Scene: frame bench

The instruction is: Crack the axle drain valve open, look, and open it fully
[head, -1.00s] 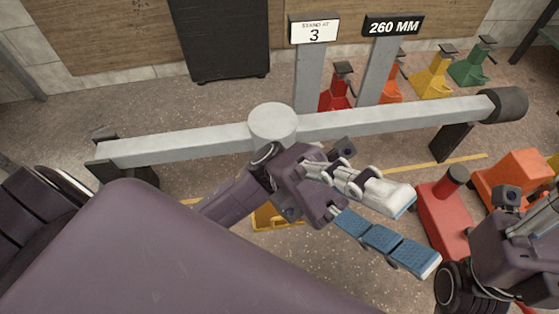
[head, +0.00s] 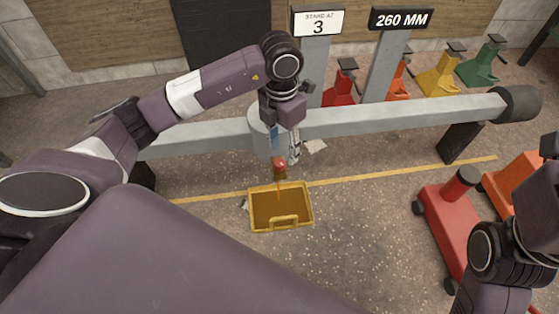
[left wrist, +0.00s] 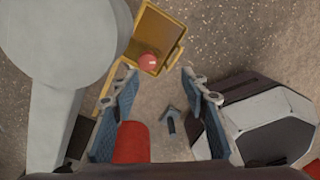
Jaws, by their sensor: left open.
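The grey axle beam (head: 400,115) crosses the head view, with a round hub (head: 262,135) in its middle. The red drain valve (head: 279,163) shows below the hub; a thin amber stream (head: 279,190) runs down from it. A yellow pan (head: 309,205) with brown liquid stands on the floor underneath. My left gripper (head: 285,150) points down beside the hub, just above the valve. In the left wrist view its blue-padded fingers (left wrist: 158,74) are spread, with the red valve (left wrist: 148,62) showing between and slightly beyond the tips, apparently not clamped. My right gripper is out of view.
A red jack (head: 440,215) and an orange one (head: 497,190) stand at the right. Coloured stands (head: 437,75) line the back behind signs reading "STAND AT 3" (head: 318,22) and "260 MM" (head: 401,18).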

